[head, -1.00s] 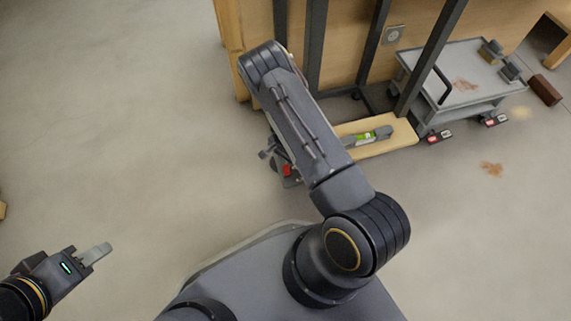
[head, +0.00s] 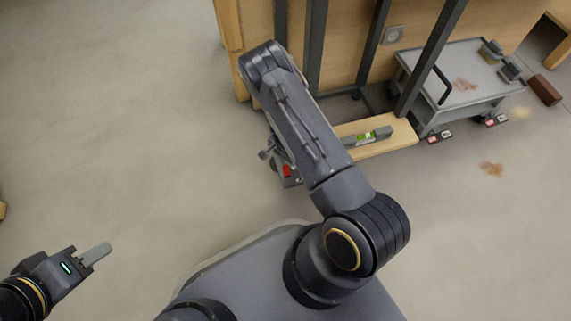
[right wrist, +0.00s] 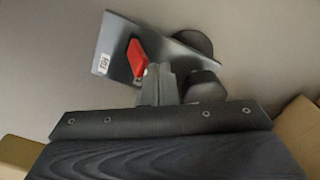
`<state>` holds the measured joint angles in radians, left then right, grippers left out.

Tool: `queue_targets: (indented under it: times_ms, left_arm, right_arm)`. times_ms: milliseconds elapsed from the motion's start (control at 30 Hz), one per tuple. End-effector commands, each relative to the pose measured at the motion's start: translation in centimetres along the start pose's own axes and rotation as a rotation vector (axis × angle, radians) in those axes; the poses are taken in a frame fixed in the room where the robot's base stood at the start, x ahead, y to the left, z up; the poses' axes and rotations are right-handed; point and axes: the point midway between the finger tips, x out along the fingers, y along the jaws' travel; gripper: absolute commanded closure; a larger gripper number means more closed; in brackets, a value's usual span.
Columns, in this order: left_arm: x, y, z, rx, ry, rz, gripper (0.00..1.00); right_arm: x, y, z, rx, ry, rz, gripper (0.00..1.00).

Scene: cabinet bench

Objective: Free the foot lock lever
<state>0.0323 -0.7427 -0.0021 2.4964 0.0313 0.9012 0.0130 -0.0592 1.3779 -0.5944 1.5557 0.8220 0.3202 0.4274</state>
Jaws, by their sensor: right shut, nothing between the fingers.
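The foot lock lever is red (right wrist: 137,57) and sits on a grey plate (right wrist: 118,38) with a white label in the right wrist view. It also shows in the head view (head: 287,171), low by the cabinet's near corner, partly behind my right arm. My right gripper (right wrist: 163,76) is shut and empty, its grey fingertips close below the lever's lower end. I cannot tell whether they touch it. A dark round wheel (right wrist: 194,43) shows behind the plate. My left gripper (head: 96,254) hangs over bare floor at the lower left, far from the lever; its finger gap cannot be made out.
A wooden cabinet with dark uprights (head: 316,45) stands behind my right arm. A level with a green vial (head: 366,137) lies on a low wooden ledge (head: 403,133). A grey cart (head: 465,72) stands at the right, with a brown block (head: 545,90) beside it. The left floor is clear.

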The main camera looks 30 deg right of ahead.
Motion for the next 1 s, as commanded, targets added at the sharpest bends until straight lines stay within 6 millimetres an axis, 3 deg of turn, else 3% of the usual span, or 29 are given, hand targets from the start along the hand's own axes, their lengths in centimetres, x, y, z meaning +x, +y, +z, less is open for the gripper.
queue_targets:
  times_ms: [1000]
  left_arm:
    - [-0.2,0.1,-0.1,0.0,0.0,0.0,0.64]
  right_arm:
    - [0.0,1.2,0.7,0.001,-0.001,0.0,1.0]
